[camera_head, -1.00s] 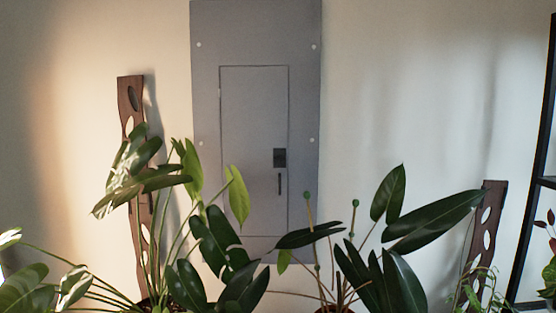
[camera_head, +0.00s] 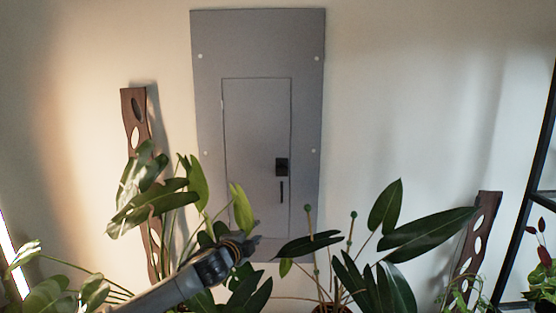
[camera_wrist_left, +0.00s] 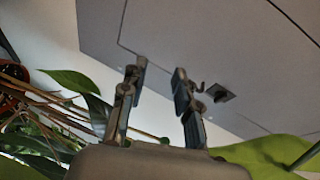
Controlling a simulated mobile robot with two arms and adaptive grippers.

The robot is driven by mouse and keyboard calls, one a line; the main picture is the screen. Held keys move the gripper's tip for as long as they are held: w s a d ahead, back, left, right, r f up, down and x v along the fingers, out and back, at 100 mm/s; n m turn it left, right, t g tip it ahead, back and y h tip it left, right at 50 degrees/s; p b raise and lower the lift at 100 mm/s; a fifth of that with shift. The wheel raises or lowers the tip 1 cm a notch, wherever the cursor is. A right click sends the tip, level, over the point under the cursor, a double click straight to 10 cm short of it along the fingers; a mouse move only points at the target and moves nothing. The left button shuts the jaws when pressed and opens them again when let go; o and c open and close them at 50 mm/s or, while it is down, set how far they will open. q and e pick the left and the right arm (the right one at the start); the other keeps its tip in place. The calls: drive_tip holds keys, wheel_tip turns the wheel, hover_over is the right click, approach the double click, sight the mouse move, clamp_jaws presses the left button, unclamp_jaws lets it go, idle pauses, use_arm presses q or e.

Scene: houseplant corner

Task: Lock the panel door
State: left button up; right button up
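A grey panel (camera_head: 260,50) is mounted on the wall, with a panel door (camera_head: 252,125) that looks closed. A black square latch (camera_head: 282,167) sits near the door's right edge, with a thin dark vertical handle (camera_head: 282,192) below it. My left gripper (camera_head: 250,243) is in front of the panel's lower part, below and left of the latch, partly among leaves. In the left wrist view its two fingers (camera_wrist_left: 159,80) stand apart with nothing between them. A dark fitting (camera_wrist_left: 220,93) on the panel shows right of them. My right gripper is not in view.
Potted plants crowd the front, with large leaves (camera_head: 430,232) at right and more (camera_head: 150,200) at left. Brown wooden slats (camera_head: 131,105) lean on the wall. A black shelf frame (camera_head: 530,215) stands at far right. The space before the upper panel is clear.

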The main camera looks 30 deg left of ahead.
sight(280, 169)
use_arm(q)
drive_tip(key=s+d+r+m+t+p, duration=0.2)
drive_tip(key=d+r+m, duration=0.1)
drive_tip(key=r, duration=1.2)
drive_tip(key=shift+h, duration=0.3)
drive_tip(key=w+p, duration=0.1)
drive_tip(key=w, duration=0.3)
drive_tip(key=w+a+p, duration=0.1)
drive_tip(key=w+p, duration=0.1)
drive_tip(key=w, duration=0.2)
drive_tip(key=w+a+p, duration=0.1)
drive_tip(key=w+p, duration=0.1)
drive_tip(key=w, duration=0.2)
drive_tip(key=shift+r, duration=0.2)
drive_tip(key=shift+w+a+f+p, duration=0.15)
drive_tip(key=shift+w+p, duration=0.3)
drive_tip(key=shift+w, duration=0.35)
drive_tip(key=shift+c, duration=0.4)
clamp_jaws()
